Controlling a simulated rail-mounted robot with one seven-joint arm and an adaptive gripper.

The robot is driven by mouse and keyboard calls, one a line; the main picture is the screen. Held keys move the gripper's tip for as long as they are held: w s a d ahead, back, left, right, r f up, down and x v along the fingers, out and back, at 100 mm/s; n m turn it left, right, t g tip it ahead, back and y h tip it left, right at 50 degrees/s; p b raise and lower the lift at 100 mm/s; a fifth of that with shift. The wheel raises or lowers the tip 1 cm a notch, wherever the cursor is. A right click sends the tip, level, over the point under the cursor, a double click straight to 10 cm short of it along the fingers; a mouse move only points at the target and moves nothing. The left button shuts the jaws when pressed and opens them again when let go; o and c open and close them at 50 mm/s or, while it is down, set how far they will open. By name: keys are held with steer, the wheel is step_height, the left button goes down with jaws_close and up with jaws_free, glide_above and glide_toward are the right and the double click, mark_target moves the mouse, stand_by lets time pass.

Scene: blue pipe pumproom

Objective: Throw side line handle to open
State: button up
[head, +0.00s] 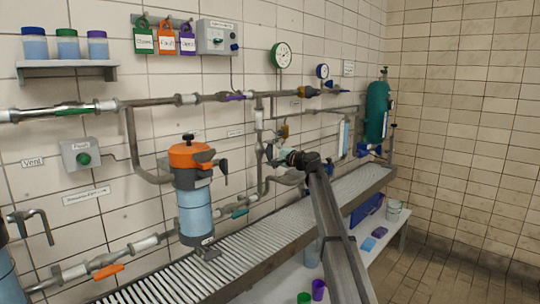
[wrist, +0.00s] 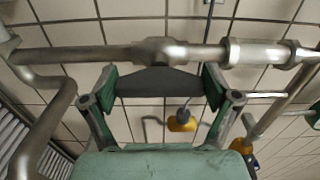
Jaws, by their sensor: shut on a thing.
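In the wrist view, a dark grey bar-shaped handle (wrist: 160,84) sits under a valve body (wrist: 160,51) on a grey metal pipe. My gripper (wrist: 160,76) has its green-and-grey fingers at the two ends of this bar and is shut on it. The bar lies crosswise between the fingers, roughly parallel to the pipe. In the head view, my gripper (head: 285,156) is at the side pipework right of the orange-topped filter. There, my gripper and arm hide the handle. I cannot tell from the pictures whether the valve is open.
The orange-topped filter (head: 193,195) stands left of my arm. A slatted grey bench (head: 140,290) runs below the pipes. A green cylinder (head: 377,112) stands at the far right. The floor at right is clear.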

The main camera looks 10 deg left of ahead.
steer(key=o, duration=0.9)
steer(key=v, duration=1.2)
